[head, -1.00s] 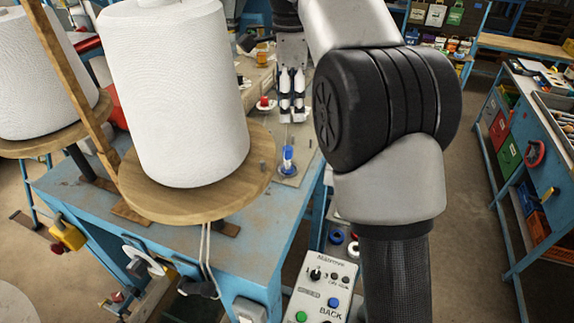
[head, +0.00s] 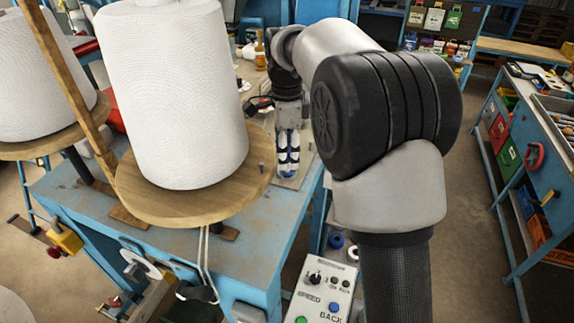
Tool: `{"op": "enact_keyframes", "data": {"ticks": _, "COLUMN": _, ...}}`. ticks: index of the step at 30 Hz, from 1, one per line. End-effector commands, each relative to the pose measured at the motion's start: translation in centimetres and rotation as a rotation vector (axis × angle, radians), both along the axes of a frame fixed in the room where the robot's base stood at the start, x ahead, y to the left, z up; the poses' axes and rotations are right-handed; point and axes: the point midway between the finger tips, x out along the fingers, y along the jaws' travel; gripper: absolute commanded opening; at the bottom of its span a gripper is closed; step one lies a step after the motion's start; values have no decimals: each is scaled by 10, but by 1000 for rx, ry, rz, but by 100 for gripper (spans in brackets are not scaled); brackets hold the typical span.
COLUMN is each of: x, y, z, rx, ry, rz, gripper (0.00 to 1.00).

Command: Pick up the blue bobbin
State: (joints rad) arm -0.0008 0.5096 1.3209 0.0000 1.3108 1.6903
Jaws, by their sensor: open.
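The blue bobbin (head: 288,157) stands on a small plate on the blue worktable (head: 240,240), to the right of the big white thread cone. Only slivers of it show between and behind the fingers. My gripper (head: 288,172) points down over it, with its white-and-dark fingers around or just in front of the bobbin. The jaws are open. Whether the fingers touch the bobbin is hidden.
A large white cone (head: 172,95) on a round wooden disc (head: 185,205) stands close to the left of my gripper. A wooden post rises farther left. A control box (head: 322,290) with buttons sits at the table's front right. Clear floor lies to the right.

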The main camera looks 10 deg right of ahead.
Motion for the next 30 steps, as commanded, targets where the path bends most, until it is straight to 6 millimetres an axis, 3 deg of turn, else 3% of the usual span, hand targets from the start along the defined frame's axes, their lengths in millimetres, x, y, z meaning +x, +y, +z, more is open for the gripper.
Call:
{"op": "enact_keyframes", "data": {"ticks": 6, "x": 0, "y": 0, "z": 0, "rx": 0, "ry": 0, "rz": 0, "gripper": 43}}
{"op": "enact_keyframes", "data": {"ticks": 25, "x": 0, "y": 0, "z": 0, "rx": 0, "ry": 0, "rz": 0, "gripper": 1}}
{"op": "enact_keyframes", "data": {"ticks": 30, "x": 0, "y": 0, "z": 0, "rx": 0, "ry": 0, "rz": 0, "gripper": 0}}
